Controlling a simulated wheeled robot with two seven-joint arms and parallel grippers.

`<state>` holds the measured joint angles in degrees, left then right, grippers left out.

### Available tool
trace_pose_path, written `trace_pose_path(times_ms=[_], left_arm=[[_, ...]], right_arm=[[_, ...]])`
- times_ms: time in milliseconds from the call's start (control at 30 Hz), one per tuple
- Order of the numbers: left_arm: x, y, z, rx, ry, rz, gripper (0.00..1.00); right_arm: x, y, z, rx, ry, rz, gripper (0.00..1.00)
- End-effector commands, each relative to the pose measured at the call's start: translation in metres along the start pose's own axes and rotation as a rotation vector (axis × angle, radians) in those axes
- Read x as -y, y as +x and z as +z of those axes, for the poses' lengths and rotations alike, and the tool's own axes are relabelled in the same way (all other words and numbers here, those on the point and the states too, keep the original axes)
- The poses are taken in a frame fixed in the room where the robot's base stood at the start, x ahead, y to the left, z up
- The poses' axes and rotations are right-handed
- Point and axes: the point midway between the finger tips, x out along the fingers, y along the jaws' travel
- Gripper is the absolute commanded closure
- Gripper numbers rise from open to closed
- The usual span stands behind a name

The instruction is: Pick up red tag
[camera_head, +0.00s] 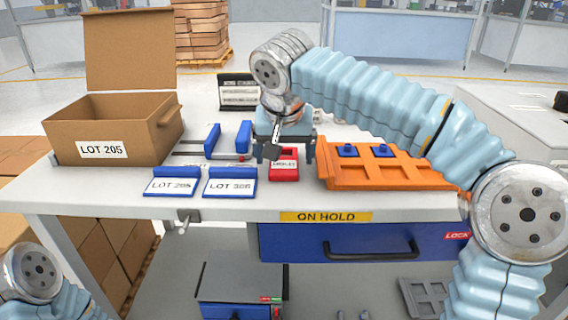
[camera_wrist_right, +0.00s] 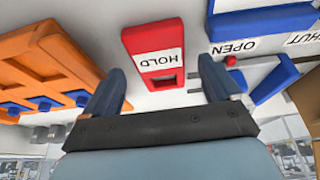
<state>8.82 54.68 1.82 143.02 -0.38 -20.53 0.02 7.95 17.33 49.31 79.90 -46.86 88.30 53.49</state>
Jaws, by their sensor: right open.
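The red tag (camera_head: 284,176) lies on the table between the blue parts and the orange tray. It has a white label, which reads HOLD upside down in the right wrist view, where the tag (camera_wrist_right: 150,38) shows larger. My right gripper (camera_head: 284,152) is above and just behind the tag, pointing down. In the right wrist view my right gripper (camera_wrist_right: 163,82) is open and empty, its two fingers to either side of the tag's near end. My left gripper is not in view.
An orange tray (camera_head: 400,172) with blue pieces stands right of the tag. Blue LOT 205 (camera_head: 172,188) and LOT 306 (camera_head: 230,188) tags lie to the left. An open cardboard box (camera_head: 150,143) stands at far left. A blue drawer (camera_head: 290,243) is under the tabletop.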

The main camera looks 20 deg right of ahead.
Motion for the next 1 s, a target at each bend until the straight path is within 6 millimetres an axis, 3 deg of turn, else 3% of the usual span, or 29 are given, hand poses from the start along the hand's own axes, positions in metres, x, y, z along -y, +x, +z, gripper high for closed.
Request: trace_pose_path(times_ms=[133,567,1000], left_arm=[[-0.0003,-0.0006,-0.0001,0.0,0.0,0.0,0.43],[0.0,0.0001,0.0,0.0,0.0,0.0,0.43],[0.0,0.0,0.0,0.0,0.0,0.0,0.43]], right_arm=[[0.0003,0.0109,0.0001,0.001,0.0,-0.002,0.08],[0.0005,0.0121,0.0006,-0.001,0.0,-0.002,0.08],[0.0007,0.012,0.0006,0.0,0.0,-0.002,0.69]])
